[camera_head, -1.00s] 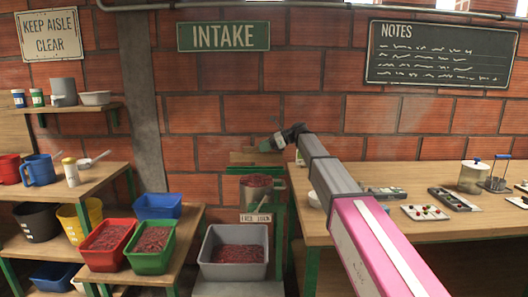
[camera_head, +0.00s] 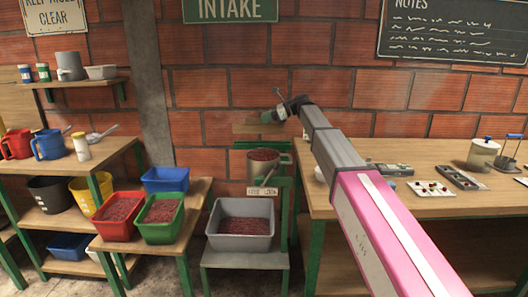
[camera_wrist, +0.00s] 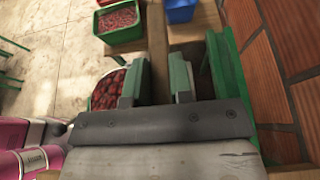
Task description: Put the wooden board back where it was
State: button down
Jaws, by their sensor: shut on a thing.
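The wooden board (camera_head: 246,129) is in the head view, in front of the brick wall and above the pot of red cherries. My gripper (camera_head: 270,117) is at the board's upper edge, toward its right end. In the wrist view the board (camera_wrist: 157,28) shows edge-on as a brown strip between the two green-grey fingers of my gripper (camera_wrist: 158,62), which are shut on it. Whether the board touches the green frame below it cannot be told.
A metal pot of cherries (camera_head: 263,157) stands below the board. A grey tub (camera_head: 241,208) sits on a low stand in front. Red (camera_head: 103,230) and green (camera_head: 160,234) tubs stand on the left bench. A wooden table (camera_head: 425,211) with several small things lies right.

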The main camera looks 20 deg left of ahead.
jog(key=w+a, duration=0.4)
jog(key=a, duration=0.3)
jog(key=shift+w+d+f, duration=0.9)
jog(key=shift+w+f, duration=0.55)
jog(key=shift+f, duration=0.35)
jog(key=shift+w+d+f, duration=0.85)
jog(key=shift+w+f, duration=0.6)
jog(key=shift+f, duration=0.4)
jog(key=shift+w+d+f, duration=0.9)
jog(key=shift+w+f, duration=0.55)
jog(key=shift+f, duration=0.35)
jog(key=shift+f, duration=0.1)
jog(key=c, duration=1)
grip_release()
jog(key=shift+d, duration=0.2)
jog(key=v, duration=0.7)
jog(key=shift+r, duration=0.2)
jog(key=shift+w, duration=0.1)
